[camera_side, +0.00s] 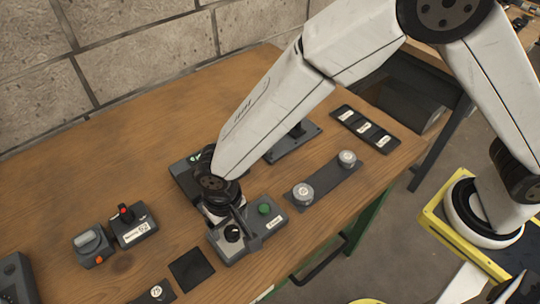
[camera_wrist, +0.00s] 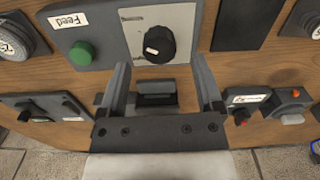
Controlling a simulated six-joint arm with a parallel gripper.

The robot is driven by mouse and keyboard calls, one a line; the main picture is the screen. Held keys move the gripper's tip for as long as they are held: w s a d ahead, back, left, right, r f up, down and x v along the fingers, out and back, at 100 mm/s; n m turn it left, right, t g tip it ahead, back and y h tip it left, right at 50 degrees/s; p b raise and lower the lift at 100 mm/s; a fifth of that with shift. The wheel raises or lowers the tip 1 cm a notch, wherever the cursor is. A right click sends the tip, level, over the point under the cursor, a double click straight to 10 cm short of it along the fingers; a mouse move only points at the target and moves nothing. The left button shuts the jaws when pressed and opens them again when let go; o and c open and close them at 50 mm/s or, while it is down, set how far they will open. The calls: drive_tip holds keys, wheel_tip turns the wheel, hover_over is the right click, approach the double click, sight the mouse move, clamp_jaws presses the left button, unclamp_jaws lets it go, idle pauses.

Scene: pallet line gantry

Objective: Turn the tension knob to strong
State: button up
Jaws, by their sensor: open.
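A black round knob (camera_wrist: 160,43) sits on a light plate of a grey box (camera_wrist: 100,30) in the wrist view. A white mark lies on the knob's lower left. The small print on the plate is too blurred to read, so I cannot confirm the strong setting. In the side view the knob (camera_side: 233,234) is at the box's left end. My gripper (camera_side: 229,226) is just above and around this end of the box. In the wrist view my gripper (camera_wrist: 161,62) is open, its two fingers apart on either side of the knob. I cannot tell whether they touch it.
A green button (camera_side: 264,208) with a "Feed" label (camera_wrist: 69,20) shares the box. Silver knobs (camera_side: 303,193) on a dark strip stand to the right. A red-topped switch (camera_side: 126,212) and a grey rocker unit (camera_side: 92,243) stand left. Bare wood (camera_side: 90,180) lies behind them.

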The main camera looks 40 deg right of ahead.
sight(231, 230)
drive_tip(key=shift+r, duration=2.7)
drive_tip(key=w+d+r+t, duration=0.1)
drive_tip(key=d+r, duration=0.1)
drive_tip(key=d, duration=0.7)
drive_tip(key=w+d+r, duration=0.2)
drive_tip(key=d, duration=0.6)
drive_tip(key=s+d, duration=0.3)
drive_tip(key=d, duration=0.4)
drive_tip(key=s+d+r+t, duration=0.1)
drive_tip(key=s+d, duration=0.2)
drive_tip(key=d, duration=0.5)
drive_tip(key=shift+s+d+m+t, duration=0.3)
drive_tip(key=shift+s, duration=0.05)
